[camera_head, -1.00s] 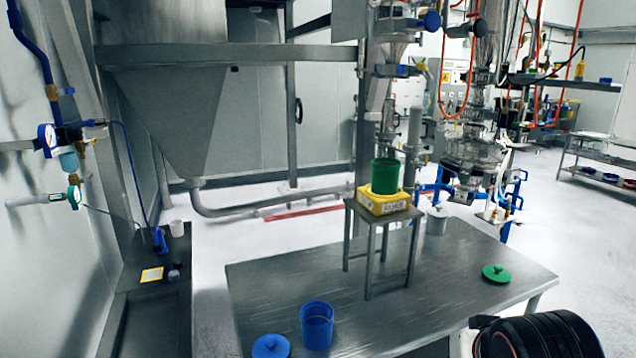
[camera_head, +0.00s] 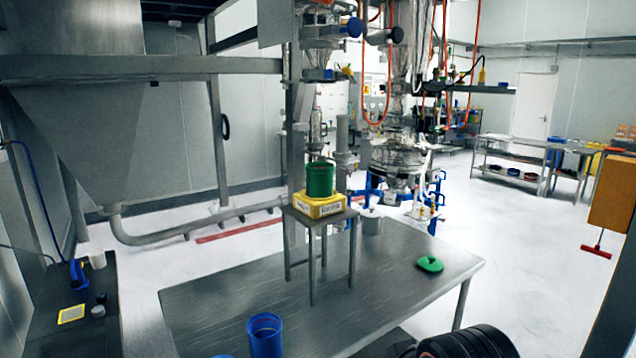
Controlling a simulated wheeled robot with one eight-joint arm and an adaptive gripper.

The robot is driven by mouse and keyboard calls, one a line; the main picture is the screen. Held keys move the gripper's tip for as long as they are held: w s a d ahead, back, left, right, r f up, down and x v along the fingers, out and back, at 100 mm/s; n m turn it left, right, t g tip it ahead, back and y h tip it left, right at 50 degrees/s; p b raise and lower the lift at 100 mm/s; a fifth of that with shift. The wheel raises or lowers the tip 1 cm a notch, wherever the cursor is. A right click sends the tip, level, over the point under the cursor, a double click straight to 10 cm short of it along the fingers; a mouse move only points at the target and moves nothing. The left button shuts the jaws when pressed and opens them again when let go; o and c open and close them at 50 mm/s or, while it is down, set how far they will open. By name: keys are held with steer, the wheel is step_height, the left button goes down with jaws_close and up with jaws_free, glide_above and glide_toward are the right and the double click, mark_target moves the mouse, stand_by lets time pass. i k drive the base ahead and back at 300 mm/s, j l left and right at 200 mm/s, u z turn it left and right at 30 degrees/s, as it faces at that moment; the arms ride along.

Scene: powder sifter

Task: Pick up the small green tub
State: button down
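The small green tub (camera_head: 320,180) stands upright on a yellow scale (camera_head: 319,206). The scale sits on a small grey metal stand (camera_head: 335,217) on the steel table (camera_head: 400,305). A green lid (camera_head: 430,264) lies on the right part of the table. A dark rounded part of my arm shows at the bottom edge of the view. My gripper's fingers are not seen, and nothing of mine is near the tub.
A blue tub (camera_head: 265,335) stands at the table's front edge, with a blue lid (camera_head: 222,356) partly cut off beside it. A large hopper (camera_head: 95,140) is at the left.

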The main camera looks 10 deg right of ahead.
mark_target(319, 175)
steer(key=i+l, duration=0.25)
steer(key=i+l+u, duration=0.1)
steer(key=i+l, duration=0.15)
steer(key=l, duration=0.25)
steer(key=i+l, duration=0.2)
steer(key=l, duration=0.15)
steer(key=i+l+u, duration=0.1)
steer(key=i+l, duration=0.15)
steer(key=l, duration=0.15)
